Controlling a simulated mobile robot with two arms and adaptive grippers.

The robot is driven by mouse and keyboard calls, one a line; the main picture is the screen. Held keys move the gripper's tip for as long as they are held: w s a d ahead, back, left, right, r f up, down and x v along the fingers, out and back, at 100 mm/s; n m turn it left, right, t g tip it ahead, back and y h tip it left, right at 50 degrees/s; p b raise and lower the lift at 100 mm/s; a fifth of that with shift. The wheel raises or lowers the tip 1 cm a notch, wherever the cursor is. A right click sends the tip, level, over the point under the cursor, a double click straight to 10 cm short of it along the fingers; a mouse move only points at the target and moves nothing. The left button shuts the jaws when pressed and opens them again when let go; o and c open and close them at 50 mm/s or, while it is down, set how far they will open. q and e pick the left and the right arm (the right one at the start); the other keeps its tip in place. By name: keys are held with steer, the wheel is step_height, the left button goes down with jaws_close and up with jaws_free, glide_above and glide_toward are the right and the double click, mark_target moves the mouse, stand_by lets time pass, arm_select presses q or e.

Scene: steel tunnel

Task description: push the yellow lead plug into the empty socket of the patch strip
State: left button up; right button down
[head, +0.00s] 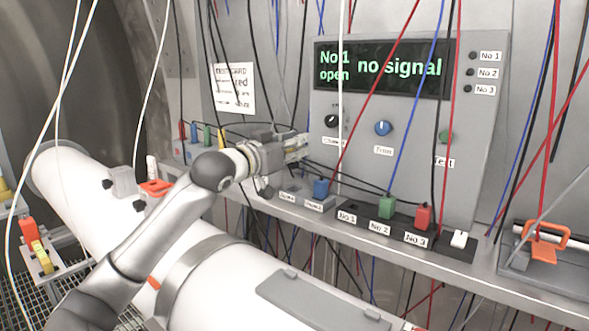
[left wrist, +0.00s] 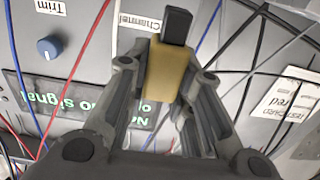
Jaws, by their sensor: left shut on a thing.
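My left gripper (head: 298,148) is in front of the instrument panel, above and left of the patch strip. In the left wrist view it is shut on the yellow lead plug (left wrist: 160,72), which has a dark end. In the head view the held plug is hard to make out. The dark patch strip (head: 455,247) lies on the ledge with labels No 1, No 2 and No 3. A green plug (head: 387,207) stands behind No 2 and a red plug (head: 423,217) behind No 3. No plug shows behind No 1. My right gripper is not in view.
The display (head: 382,68) reads "No 1 open, no signal". A blue plug (head: 321,187) stands on the ledge left of the strip. Several hanging cables cross the panel. A white switch (head: 458,238) is at the strip's right end. A large white pipe (head: 220,275) runs below the ledge.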

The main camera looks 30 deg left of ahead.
arm_select(q)
steer(key=s+d+r+b, duration=0.1)
steer(key=s+d+r, duration=0.25)
steer(key=s, duration=0.25)
steer(key=w+d+f+p, duration=0.4)
steer(key=w+d+p, duration=0.5)
steer(key=d+p, duration=0.1)
steer(key=shift+w+d+p, duration=0.25)
steer(key=shift+d+p, duration=0.05)
steer(key=shift+p, duration=0.3)
steer(key=shift+f+b, duration=1.65)
steer(key=shift+f, duration=1.3)
